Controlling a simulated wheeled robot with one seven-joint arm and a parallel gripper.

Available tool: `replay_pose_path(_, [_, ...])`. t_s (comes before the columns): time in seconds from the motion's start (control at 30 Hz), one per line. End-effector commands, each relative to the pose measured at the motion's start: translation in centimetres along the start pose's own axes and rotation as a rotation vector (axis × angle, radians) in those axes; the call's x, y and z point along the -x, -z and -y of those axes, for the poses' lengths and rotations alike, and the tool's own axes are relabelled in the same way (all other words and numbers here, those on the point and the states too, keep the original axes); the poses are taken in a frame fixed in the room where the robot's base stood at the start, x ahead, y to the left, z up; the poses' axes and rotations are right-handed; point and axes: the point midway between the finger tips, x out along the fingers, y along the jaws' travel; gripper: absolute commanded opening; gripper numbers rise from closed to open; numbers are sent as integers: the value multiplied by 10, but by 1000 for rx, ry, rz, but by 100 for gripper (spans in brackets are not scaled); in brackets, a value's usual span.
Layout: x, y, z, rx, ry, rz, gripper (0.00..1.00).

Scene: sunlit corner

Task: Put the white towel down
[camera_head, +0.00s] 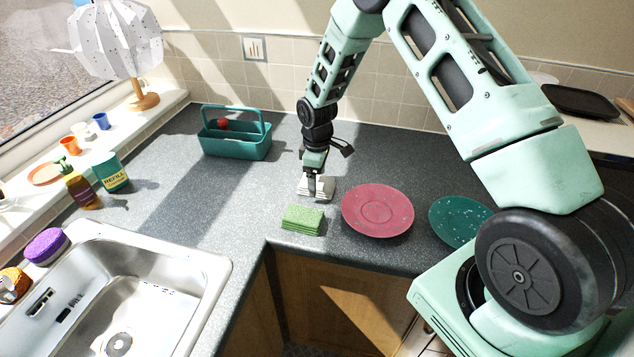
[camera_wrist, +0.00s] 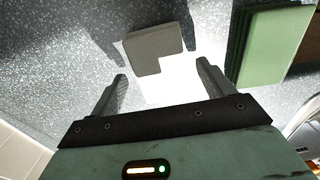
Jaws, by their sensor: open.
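The white towel (camera_head: 327,186), a small folded stack, lies on the grey worktop near the inner corner of the counter. My gripper (camera_head: 318,194) points down right over it and hides part of it. In the wrist view the towel (camera_wrist: 170,86) shows bright white between and beyond the two fingers, with a shaded grey patch. My gripper (camera_wrist: 161,72) is open, with a finger on either side of the towel's visible part. I cannot tell whether the fingers touch it.
A green folded cloth (camera_head: 303,219) lies just in front, also in the wrist view (camera_wrist: 272,45). A red plate (camera_head: 377,211) and a green plate (camera_head: 460,219) lie to the right. A teal caddy (camera_head: 235,145) stands behind left; the sink (camera_head: 135,300) is front left.

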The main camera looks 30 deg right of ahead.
Motion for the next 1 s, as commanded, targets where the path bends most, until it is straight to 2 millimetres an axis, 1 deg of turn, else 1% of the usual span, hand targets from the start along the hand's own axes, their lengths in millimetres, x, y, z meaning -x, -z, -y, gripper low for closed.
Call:
replay_pose_path(0.4, [79,0,0,0,-3,-3,80])
replay_pose_path(0.5, [92,0,0,0,-2,-2,80])
replay_pose_path(0.6, [100,0,0,0,-1,-1,80])
replay_pose_path(0.67, [105,2,5,2,0,-3,80])
replay_pose_path(0.77, [118,11,30,2,6,-12,80])
replay_pose_path(0.83, [132,20,62,0,13,-22,80])
replay_pose_path(0.87, [138,23,78,-2,17,-26,80])
replay_pose_path(0.9, [147,27,103,-4,23,-33,80])
replay_pose_path(0.97, [160,28,141,-11,31,-39,80])
replay_pose_path(1.0, [168,28,166,-15,36,-43,80])
